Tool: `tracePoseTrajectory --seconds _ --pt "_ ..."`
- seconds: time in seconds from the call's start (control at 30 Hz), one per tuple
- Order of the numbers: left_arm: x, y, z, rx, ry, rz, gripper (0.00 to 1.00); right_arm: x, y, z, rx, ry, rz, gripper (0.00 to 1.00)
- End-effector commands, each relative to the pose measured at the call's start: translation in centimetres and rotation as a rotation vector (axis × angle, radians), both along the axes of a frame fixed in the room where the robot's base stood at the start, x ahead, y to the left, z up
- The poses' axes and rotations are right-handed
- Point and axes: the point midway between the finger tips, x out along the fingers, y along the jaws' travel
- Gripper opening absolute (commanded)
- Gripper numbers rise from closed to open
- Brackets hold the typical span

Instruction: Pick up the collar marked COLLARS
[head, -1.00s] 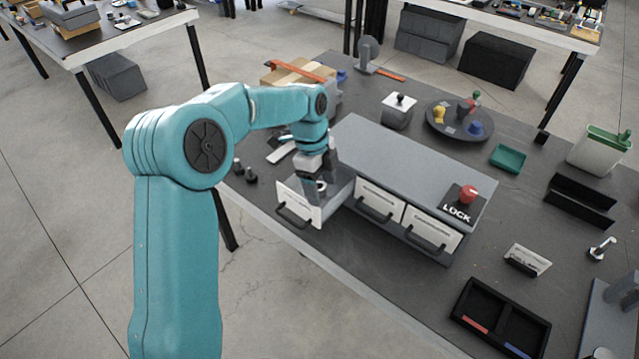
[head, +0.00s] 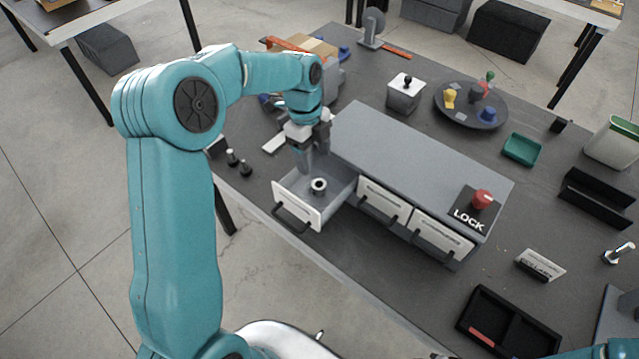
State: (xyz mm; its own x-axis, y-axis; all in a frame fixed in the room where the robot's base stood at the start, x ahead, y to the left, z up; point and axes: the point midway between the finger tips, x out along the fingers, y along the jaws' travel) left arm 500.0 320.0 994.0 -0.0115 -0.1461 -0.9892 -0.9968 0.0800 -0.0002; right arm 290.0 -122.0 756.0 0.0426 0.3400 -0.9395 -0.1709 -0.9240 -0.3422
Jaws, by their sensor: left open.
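A small pale ring-shaped collar (head: 318,185) with a dark hole sits inside the open left drawer (head: 300,206) of the grey cabinet. I cannot read any marking on it. My left gripper (head: 306,162) is open and empty, pointing down above the back of the drawer, just behind and left of the collar. It looks apart from the collar, though its exact height is hard to tell. My right gripper is not in view.
The cabinet (head: 410,160) has two shut drawers to the right and a red LOCK knob (head: 482,198) on top. A round tray (head: 470,105) with coloured pieces stands behind. A black divided tray (head: 508,325) and a small label stand (head: 540,264) are at right.

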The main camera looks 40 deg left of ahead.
Motion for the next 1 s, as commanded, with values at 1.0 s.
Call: tracePoseTrajectory --seconds 1.0 --pt "0.2 -1.3 -9.7 0.000 -0.001 0.002 0.53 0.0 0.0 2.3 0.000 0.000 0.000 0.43"
